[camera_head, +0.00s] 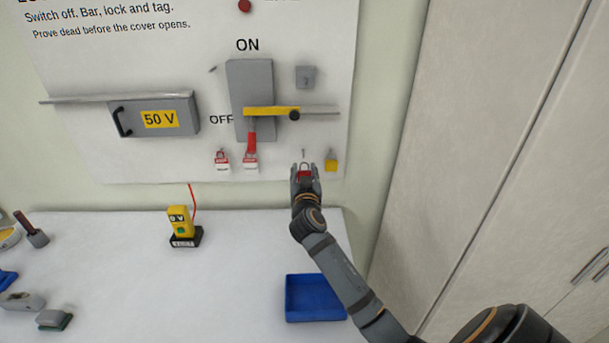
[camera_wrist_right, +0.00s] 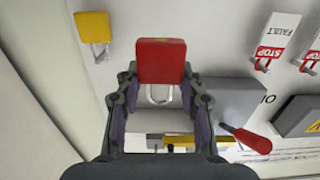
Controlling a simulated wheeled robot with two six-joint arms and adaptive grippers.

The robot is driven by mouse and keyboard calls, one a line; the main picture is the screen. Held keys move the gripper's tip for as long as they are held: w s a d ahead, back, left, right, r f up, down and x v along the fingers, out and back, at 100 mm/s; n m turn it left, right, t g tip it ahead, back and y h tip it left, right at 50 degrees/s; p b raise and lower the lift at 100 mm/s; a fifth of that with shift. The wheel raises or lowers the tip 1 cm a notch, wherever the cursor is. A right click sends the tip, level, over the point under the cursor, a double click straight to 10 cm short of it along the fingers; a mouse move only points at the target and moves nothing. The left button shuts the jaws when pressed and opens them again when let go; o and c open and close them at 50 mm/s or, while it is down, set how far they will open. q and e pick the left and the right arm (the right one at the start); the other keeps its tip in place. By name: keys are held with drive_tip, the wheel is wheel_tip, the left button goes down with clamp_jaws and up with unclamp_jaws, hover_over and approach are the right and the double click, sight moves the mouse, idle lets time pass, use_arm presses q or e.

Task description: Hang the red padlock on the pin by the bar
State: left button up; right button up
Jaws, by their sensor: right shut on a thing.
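The red padlock (camera_head: 304,175) is held in my right gripper (camera_head: 305,170), in front of the board. In the right wrist view the red padlock (camera_wrist_right: 159,60) sits between the two fingers, its metal shackle reaching toward the panel. A small pin (camera_head: 303,153) shows on the board just above the gripper. The shackle appears below the pin, apart from it; depth is hard to tell. The yellow bar (camera_head: 271,112) lies across the grey switch box (camera_head: 249,77) above. My left gripper is out of view.
A yellow padlock (camera_head: 331,161) hangs right of the gripper. Red and white tags (camera_head: 221,162) hang to the left, near the red handle (camera_head: 251,138). A yellow tester (camera_head: 180,220) and a blue tray (camera_head: 314,298) are on the table, which is mostly clear between them.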

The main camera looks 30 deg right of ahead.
drive_tip(key=shift+b+x, duration=0.35)
drive_tip(key=shift+x, duration=3.6)
drive_tip(key=shift+s+p, duration=0.1)
drive_tip(key=shift+p, duration=0.2)
drive_tip(key=shift+p+v, duration=0.75)
drive_tip(key=shift+v, duration=3.6)
drive_tip(key=shift+r, duration=0.1)
